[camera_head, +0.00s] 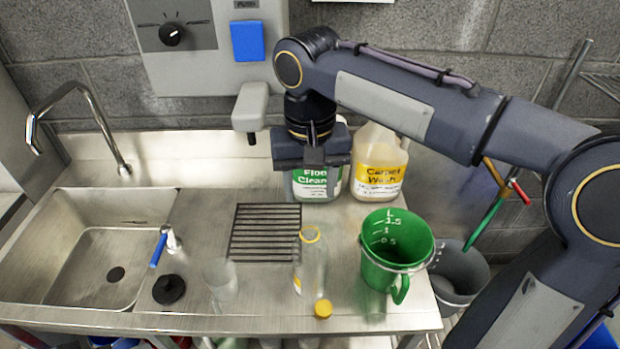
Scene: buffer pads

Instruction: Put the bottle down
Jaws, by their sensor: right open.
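A jug with a green "Floor Clean" label (312,186) stands on the steel counter against the back wall, its upper part hidden by my gripper. My right gripper (313,158) is open and points down over the top of this jug; I cannot tell whether it touches it. A carpet wash jug (379,165) with a yellow label stands just right of it. A clear open bottle (311,265) with a yellow neck ring stands near the counter's front. A yellow cap (323,309) lies in front of it. My left gripper is not in view.
A green measuring jug (393,250) stands at the counter's right end, beside a grey bucket (455,270). A drain grate (264,233) lies mid-counter. A clear glass (221,284), black plug (169,289) and sink (75,260) are left. A wall dispenser (208,45) overhangs the back.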

